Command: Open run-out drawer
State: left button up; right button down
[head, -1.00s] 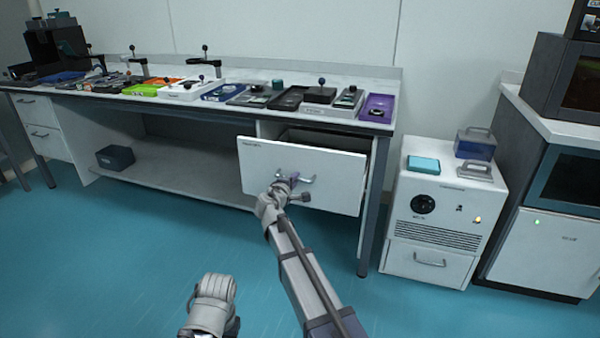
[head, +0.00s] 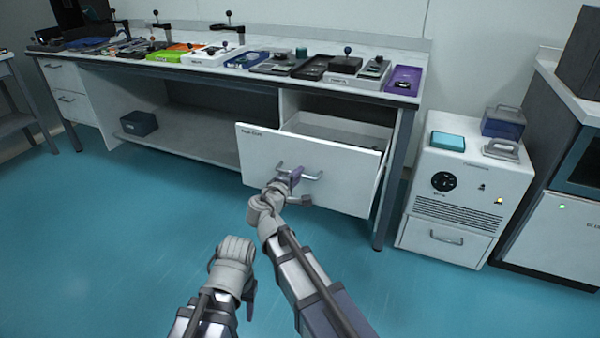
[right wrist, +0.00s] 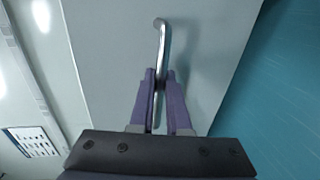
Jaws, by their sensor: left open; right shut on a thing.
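The run-out drawer (head: 338,190) is a white drawer under the right end of the long bench. It stands pulled out, and part of its open inside shows behind the front panel. Its metal bar handle (head: 313,177) is on the front. My right gripper (head: 294,177) is at the left part of this handle. In the right wrist view its purple fingers (right wrist: 160,90) are shut on the handle (right wrist: 161,45). My left gripper (head: 250,296) is low in the head view, away from the drawer, over the floor; its fingers are mostly hidden.
The bench top (head: 300,78) carries several trays and devices. A white cabinet (head: 465,190) stands right of the drawer, beyond the bench leg (head: 392,190). A dark box (head: 139,123) lies on the lower shelf. The blue floor (head: 130,230) in front is clear.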

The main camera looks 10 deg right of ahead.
jog(key=c, duration=0.9)
grip_release()
jog(key=shift+s, duration=0.1)
